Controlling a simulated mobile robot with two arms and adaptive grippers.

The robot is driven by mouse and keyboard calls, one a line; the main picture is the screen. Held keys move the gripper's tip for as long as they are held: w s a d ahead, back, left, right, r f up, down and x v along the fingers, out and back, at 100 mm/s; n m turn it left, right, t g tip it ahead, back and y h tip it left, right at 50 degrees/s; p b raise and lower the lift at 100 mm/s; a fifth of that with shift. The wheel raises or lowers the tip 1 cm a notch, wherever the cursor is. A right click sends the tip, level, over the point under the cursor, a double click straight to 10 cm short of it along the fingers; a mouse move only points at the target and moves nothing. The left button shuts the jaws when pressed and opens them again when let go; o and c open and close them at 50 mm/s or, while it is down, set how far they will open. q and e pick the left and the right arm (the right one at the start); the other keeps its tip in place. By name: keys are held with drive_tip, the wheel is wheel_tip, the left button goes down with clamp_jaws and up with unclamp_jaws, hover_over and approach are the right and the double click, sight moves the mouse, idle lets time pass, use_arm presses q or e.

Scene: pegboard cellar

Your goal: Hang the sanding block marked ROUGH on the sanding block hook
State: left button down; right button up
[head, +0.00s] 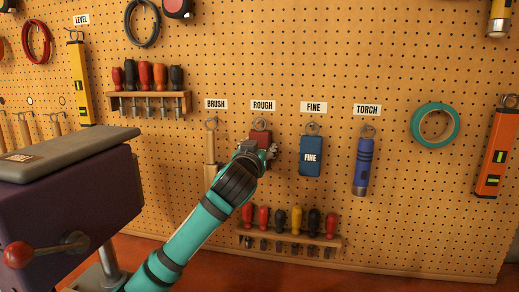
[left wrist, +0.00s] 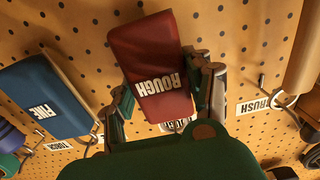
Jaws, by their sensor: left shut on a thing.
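The red sanding block marked ROUGH (head: 261,136) is at the pegboard, under the ROUGH label (head: 263,105). My left gripper (head: 262,149) is shut on it, covering its lower part in the head view. In the left wrist view the block (left wrist: 150,62) sits between the two fingers, its white lettering upside down. The ROUGH label is mostly hidden behind the block there. A hook at the block's top is too small to make out, so I cannot tell whether the block hangs on it. My right gripper is not in view.
The blue FINE block (head: 311,157) hangs just right, with the torch (head: 362,167) beyond. A brush (head: 211,150) hangs close on the left. A screwdriver rack (head: 290,239) is below. A purple machine (head: 70,205) stands at the left front.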

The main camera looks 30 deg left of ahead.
use_arm(q)
drive_tip(key=shift+c, duration=2.2)
unclamp_jaws()
